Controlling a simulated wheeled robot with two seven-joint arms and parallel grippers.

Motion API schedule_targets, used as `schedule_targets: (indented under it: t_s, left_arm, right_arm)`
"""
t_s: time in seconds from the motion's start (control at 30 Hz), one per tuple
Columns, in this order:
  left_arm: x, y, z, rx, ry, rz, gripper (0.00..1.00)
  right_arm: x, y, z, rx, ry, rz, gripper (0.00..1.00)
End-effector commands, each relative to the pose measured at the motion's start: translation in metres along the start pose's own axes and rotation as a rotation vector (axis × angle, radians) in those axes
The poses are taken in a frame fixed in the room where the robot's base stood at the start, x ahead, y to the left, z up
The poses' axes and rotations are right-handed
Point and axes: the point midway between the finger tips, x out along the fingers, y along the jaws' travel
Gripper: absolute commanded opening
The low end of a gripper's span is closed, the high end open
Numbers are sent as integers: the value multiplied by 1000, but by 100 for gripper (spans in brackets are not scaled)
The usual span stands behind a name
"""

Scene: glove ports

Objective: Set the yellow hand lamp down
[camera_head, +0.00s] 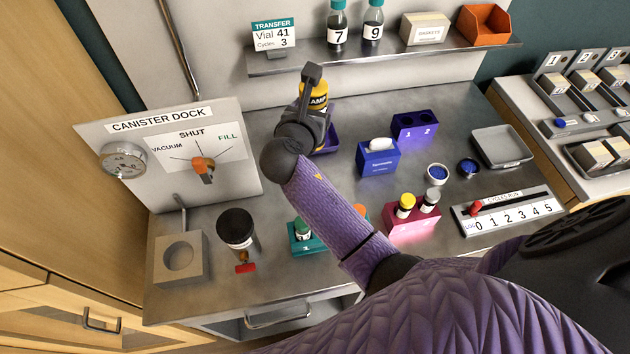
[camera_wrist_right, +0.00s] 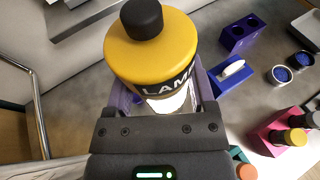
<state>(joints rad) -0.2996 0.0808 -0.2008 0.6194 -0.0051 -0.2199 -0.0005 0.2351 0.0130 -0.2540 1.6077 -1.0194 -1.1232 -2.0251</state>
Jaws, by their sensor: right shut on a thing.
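The yellow hand lamp (camera_head: 318,97) has a dark band lettered "LAMP". In the right wrist view the lamp (camera_wrist_right: 150,52) fills the upper middle, with a black knob on its end and a bright white glow at its lower edge. My right gripper (camera_head: 312,92) is shut on the lamp, over the back middle of the steel bench. A purple holder (camera_head: 329,140) shows just below and beside the lamp, partly hidden by my gripper. I cannot tell whether the lamp touches it. My left gripper is not in view.
A steel shelf (camera_head: 390,52) with vials runs behind. The canister dock panel (camera_head: 225,170) stands left. A pink vial rack (camera_head: 408,226) is nearer the front.

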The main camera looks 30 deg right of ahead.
Motion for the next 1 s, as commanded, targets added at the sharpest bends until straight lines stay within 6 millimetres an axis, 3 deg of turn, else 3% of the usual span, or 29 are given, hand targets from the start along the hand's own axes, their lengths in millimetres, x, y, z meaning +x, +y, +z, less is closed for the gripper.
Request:
schedule_targets:
  t_s: [0.03,0.13,0.27,0.43,0.77,1.0]
  left_arm:
    - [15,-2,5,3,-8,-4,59]
    - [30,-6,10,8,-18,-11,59]
    - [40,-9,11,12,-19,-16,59]
    - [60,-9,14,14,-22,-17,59]
    - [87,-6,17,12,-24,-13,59]
    - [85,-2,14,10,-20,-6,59]
  right_arm:
    - [4,0,-14,1,0,0,4]
    - [9,0,-27,1,0,0,4]
    - [11,0,-36,0,-1,0,4]
    - [24,0,-75,-3,2,-2,4]
    - [40,0,-128,-3,1,0,4]
    - [40,0,-128,1,0,0,4]
